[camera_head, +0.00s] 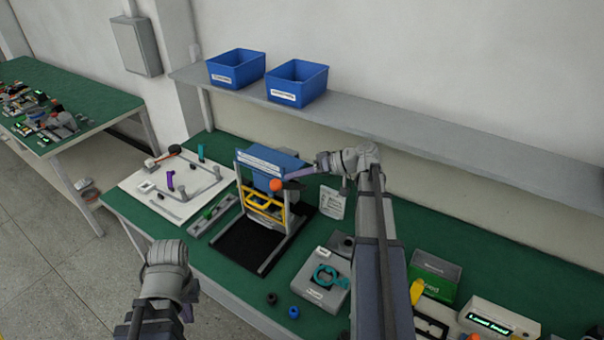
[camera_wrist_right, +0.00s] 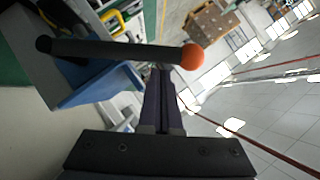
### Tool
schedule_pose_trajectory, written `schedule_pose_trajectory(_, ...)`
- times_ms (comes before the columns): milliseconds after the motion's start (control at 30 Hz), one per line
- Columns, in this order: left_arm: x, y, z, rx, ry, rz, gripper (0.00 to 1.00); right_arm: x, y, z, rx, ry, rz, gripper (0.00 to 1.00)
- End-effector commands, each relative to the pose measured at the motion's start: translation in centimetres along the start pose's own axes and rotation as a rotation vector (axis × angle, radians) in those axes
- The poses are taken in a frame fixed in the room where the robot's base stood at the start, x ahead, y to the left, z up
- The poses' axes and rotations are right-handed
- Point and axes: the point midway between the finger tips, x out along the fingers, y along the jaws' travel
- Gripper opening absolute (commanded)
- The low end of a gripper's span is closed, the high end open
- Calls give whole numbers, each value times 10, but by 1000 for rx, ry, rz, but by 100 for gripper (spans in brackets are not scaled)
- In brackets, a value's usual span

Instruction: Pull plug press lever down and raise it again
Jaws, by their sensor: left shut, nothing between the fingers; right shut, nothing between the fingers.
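The plug press (camera_head: 262,205) stands upright on the bench, with a blue top and a yellow guard frame. Its dark lever ends in an orange ball, the lever knob (camera_head: 275,185), at the press front. In the right wrist view the lever (camera_wrist_right: 115,50) crosses just beyond my fingers, with the knob (camera_wrist_right: 192,57) to their right. My right gripper (camera_head: 291,178) is shut and empty, its purple fingers close to the lever; I cannot tell whether they touch. My left gripper (camera_head: 167,255) is low at the front left, away from the press; its fingers are hard to make out.
A white board with parts (camera_head: 180,208) lies left of the press. A grey box with a teal ring (camera_head: 322,280), small black and blue rings, and a green box (camera_head: 434,277) lie to the right. A shelf with two blue bins (camera_head: 236,69) runs behind.

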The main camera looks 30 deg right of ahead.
Motion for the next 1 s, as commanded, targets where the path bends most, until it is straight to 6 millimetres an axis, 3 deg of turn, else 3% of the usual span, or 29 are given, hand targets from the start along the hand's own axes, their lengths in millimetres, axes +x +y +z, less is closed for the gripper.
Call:
schedule_pose_trajectory(633,5,0,0,-1,0,0,0,6,-1,7,-15,0,10,0)
schedule_pose_trajectory(1000,19,2,-1,-1,0,0,0,27,-4,41,-207,1,135,0)
